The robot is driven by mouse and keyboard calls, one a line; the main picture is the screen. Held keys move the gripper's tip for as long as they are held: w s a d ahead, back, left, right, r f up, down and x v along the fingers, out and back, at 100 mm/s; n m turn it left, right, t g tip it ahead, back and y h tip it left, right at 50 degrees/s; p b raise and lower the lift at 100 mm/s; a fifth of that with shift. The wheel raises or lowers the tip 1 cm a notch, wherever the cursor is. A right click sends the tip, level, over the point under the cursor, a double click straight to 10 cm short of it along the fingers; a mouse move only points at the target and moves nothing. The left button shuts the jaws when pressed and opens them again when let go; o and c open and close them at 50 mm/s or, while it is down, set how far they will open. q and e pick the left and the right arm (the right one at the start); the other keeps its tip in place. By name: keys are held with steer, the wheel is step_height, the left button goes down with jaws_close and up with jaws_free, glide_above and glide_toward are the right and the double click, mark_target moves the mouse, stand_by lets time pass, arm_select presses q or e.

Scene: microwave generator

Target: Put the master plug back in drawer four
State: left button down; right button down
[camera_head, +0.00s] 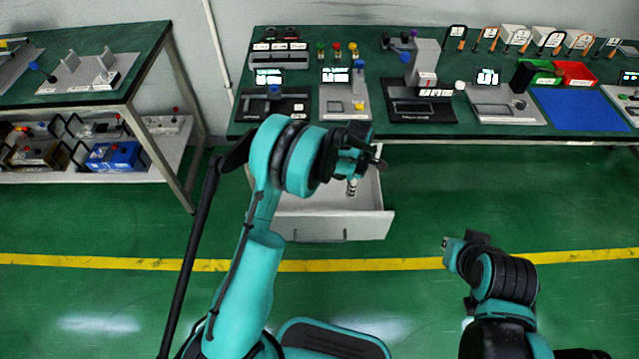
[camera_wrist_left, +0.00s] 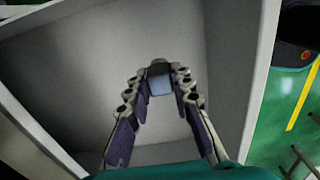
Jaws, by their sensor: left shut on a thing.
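The open white drawer (camera_head: 335,225) stands out below the front edge of the green workbench and looks empty where I can see inside. My left gripper (camera_head: 354,172) is over the drawer, pointing down. It is shut on the master plug, a small metallic piece (camera_head: 352,188) that hangs below the fingers. In the left wrist view, the plug shows as a pale grey-blue block with a dark top (camera_wrist_left: 160,82) between the fingertips, with the grey drawer interior (camera_wrist_left: 80,60) behind it. My right gripper (camera_head: 452,246) is away over the floor; its fingers are too unclear to judge.
The green workbench (camera_head: 420,130) holds several devices with displays, a blue mat (camera_head: 580,108), a green bin (camera_head: 535,75) and a red bin (camera_head: 575,73). A second bench (camera_head: 130,50) with a lower shelf stands at left. The floor right of the drawer is clear.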

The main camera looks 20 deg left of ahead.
arm_select(q)
steer(key=a+f+b, duration=0.1)
steer(key=a+f, duration=0.1)
steer(key=a, duration=0.1)
steer(key=a+f+b, duration=0.1)
steer(key=a+f, duration=0.1)
steer(key=a, duration=0.2)
steer(key=w+a+f+b, duration=0.1)
steer(key=a+f, duration=0.1)
steer(key=a, duration=0.1)
steer(key=shift+a+f+b, duration=0.3)
steer(key=shift+a+b, duration=0.1)
step_height(320, 180, down, 4)
steer(key=shift+f+b, duration=0.1)
steer(key=shift+b, duration=1)
steer(key=c, duration=1.3)
jaws_free()
steer(key=shift+c, duration=0.2)
